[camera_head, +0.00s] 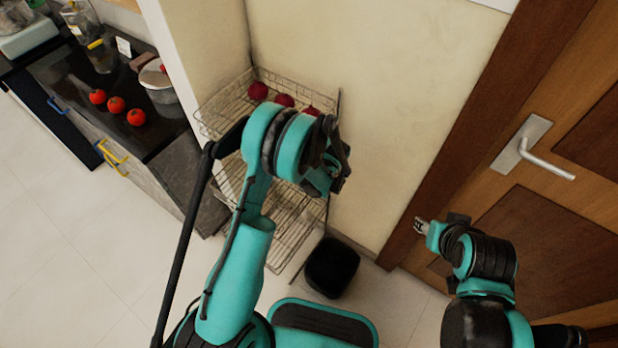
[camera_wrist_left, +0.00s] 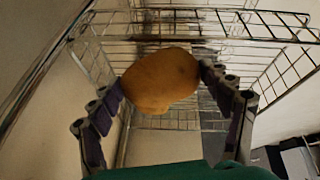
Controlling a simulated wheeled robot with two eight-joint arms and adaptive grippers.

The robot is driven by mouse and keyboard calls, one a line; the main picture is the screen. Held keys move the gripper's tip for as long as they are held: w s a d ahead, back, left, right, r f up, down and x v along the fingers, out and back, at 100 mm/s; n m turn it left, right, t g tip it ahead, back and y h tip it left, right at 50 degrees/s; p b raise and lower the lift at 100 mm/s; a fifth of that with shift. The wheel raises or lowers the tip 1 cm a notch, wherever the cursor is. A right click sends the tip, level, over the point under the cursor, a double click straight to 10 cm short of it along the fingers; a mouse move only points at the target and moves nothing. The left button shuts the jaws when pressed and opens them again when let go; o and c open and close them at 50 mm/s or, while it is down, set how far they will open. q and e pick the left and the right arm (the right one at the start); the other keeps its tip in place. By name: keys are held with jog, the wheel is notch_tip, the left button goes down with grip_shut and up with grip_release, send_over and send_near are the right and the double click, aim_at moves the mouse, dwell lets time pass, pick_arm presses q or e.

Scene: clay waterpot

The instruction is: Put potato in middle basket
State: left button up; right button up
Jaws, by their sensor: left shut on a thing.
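The potato (camera_wrist_left: 160,80) is brown and sits between the fingers of my left gripper (camera_wrist_left: 163,84) in the left wrist view. The gripper is shut on it, in front of a wire basket rack (camera_wrist_left: 225,30). In the head view my left arm covers much of the rack, and the potato is hidden. The middle basket (camera_head: 231,172) shows partly to the left of my arm, below the top basket (camera_head: 222,105). My right gripper (camera_head: 420,226) is near the door, far from the rack; its fingers are too small to judge.
Several dark red round vegetables (camera_head: 258,91) lie in the top basket. A black bin (camera_head: 332,267) stands on the floor beside the rack. A counter (camera_head: 110,130) with tomatoes (camera_head: 116,104) and a pot (camera_head: 157,80) is at the left. A wooden door (camera_head: 540,220) is at the right.

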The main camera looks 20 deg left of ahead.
pick_arm(q)
jog(key=w, duration=0.3)
jog(key=shift+w+a+b, duration=0.3)
jog(key=shift+w+b, duration=0.05)
jog(key=shift+w, duration=0.05)
jog(key=shift+s+f+b, duration=0.1)
jog(key=shift+f+b, duration=0.2)
jog(key=shift+f, duration=0.45)
notch_tip(320, 180, down, 6)
jog(key=b, duration=0.3)
jog(key=shift+r, duration=0.3)
jog(key=o, duration=1.3)
jog(key=shift+c, duration=0.2)
